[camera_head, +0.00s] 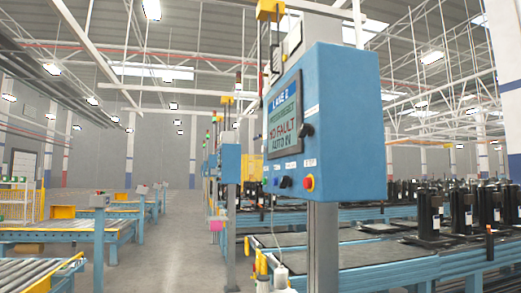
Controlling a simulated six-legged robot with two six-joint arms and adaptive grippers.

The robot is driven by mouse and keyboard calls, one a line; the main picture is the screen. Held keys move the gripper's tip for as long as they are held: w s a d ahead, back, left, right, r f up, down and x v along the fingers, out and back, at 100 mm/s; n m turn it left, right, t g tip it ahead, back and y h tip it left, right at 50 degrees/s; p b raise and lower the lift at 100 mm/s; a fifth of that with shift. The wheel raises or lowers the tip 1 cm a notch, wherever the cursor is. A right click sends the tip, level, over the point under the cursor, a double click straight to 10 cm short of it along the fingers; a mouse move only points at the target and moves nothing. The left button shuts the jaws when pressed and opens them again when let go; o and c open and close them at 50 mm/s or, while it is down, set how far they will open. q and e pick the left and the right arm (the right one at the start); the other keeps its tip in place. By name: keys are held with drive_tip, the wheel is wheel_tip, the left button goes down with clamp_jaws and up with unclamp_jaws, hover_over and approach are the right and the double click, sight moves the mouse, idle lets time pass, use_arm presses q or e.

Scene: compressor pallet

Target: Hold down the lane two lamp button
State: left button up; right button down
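A blue control box (345,125) on a grey post (323,240) stands right of the middle, close by. Its screen (285,118) has a header that seems to read "LANE 2", with "NO FAULT" and "AUTO" lines below. Under the screen is a row of small controls: a dark blue one (286,182) and a red button on a yellow ring (309,183). A white label (310,163) sits above the red one. A black handle (306,130) is at the screen's right. I cannot tell which control is the lamp button. Neither gripper is in view.
Blue-framed conveyors (390,265) run behind and right of the post, with black compressor units (430,215) on them. More blue boxes (229,163) stand farther back. Roller conveyors (65,235) lie at the left. The grey floor aisle (175,240) between is clear.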

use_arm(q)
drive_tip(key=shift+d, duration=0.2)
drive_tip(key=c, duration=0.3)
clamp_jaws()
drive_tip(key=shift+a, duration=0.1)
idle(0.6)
